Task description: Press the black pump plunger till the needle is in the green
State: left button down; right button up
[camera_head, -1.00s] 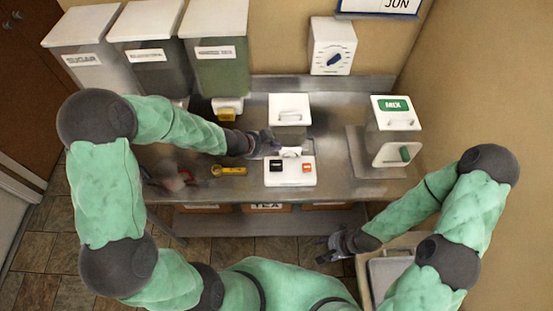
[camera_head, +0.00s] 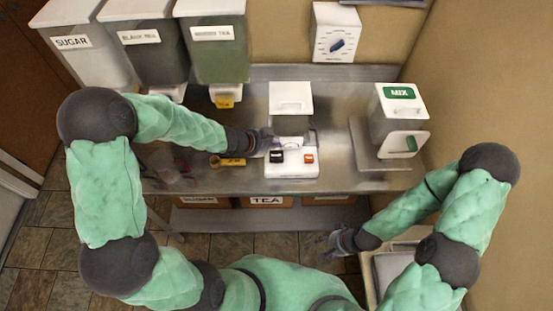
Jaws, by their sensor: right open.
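A white machine (camera_head: 291,172) stands on the steel counter with a black square (camera_head: 277,157) and an orange square (camera_head: 308,158) on its top. The black square may be the pump plunger, but I cannot tell for sure. No needle or green zone is readable. My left gripper (camera_head: 267,142) is just behind and left of the black square, partly overlapping the machine's back; its fingers are too small to tell open from shut, and contact is unclear. My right gripper (camera_head: 330,241) is open and empty, low in front of the counter.
Bins labelled sugar (camera_head: 71,42) and tea (camera_head: 211,32) stand at the back left. A wall dial (camera_head: 336,33) has a blue knob. A MIX dispenser (camera_head: 398,115) stands right. A yellow object (camera_head: 232,161) lies left of the machine. Bare counter (camera_head: 345,150) lies between machine and dispenser.

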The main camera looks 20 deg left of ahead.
aim_at(276, 157)
pick_arm(q)
jog(key=shift+f+b, duration=1.3)
jog(key=shift+f, duration=0.55)
jog(key=shift+f, duration=0.1)
jog(key=shift+f+b, duration=0.3)
jog(key=shift+f, duration=0.05)
jog(key=shift+s+f+b, duration=0.15)
jog(key=shift+f+b, duration=1.15)
jog(key=shift+f, duration=0.3)
dwell(1.6)
jog(key=shift+r, duration=0.15)
jog(key=shift+r+p, duration=1.9)
jog(key=shift+p, duration=0.05)
jog(key=shift+r, duration=0.1)
notch_tip(276, 157, up, 5)
jog(key=p, duration=0.5)
